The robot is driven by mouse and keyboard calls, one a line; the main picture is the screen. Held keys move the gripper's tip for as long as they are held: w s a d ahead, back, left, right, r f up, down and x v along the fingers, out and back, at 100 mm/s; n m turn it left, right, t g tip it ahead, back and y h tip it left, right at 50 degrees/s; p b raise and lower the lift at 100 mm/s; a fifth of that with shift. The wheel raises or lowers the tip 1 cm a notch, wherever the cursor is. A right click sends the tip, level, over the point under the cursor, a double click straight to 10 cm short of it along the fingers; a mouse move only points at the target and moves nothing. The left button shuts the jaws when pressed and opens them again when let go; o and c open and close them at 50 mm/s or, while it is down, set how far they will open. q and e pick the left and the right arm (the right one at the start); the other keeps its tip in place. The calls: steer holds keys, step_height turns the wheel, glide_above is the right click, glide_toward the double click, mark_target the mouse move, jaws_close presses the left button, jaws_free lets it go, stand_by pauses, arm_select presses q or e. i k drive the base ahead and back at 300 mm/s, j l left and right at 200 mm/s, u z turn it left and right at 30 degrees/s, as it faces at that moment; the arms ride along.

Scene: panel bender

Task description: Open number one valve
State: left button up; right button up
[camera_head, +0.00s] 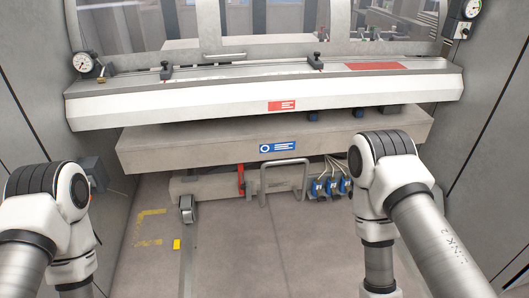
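No label that I can read marks a number one valve. A round white gauge (83,63) with a small brass-coloured fitting (101,80) sits at the machine's upper left corner. A red upright lever-like part (240,180) stands under the machine's lower beam. My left arm is at the lower left and my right arm at the lower right. Both grippers are out of view, and neither arm visibly touches the machine.
The white panel bender front (200,105) spans the view, with a grey lower beam (200,147) below. A metal loop handle (285,163), blue connectors (330,187) and a caster wheel (187,208) are underneath. Grey walls stand on both sides. The middle floor (240,250) is clear.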

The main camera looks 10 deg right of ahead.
mark_target(321, 197)
steer(key=i+l+u, duration=0.1)
steer(key=i+l, duration=0.3)
steer(key=i+l+u, duration=0.1)
steer(key=i+l, duration=0.25)
steer(key=l, duration=0.15)
steer(key=i+l+u, duration=0.15)
steer(key=i+l, duration=0.25)
steer(key=i+l+u, duration=0.1)
steer(key=i+l, duration=0.2)
steer(key=l, duration=0.35)
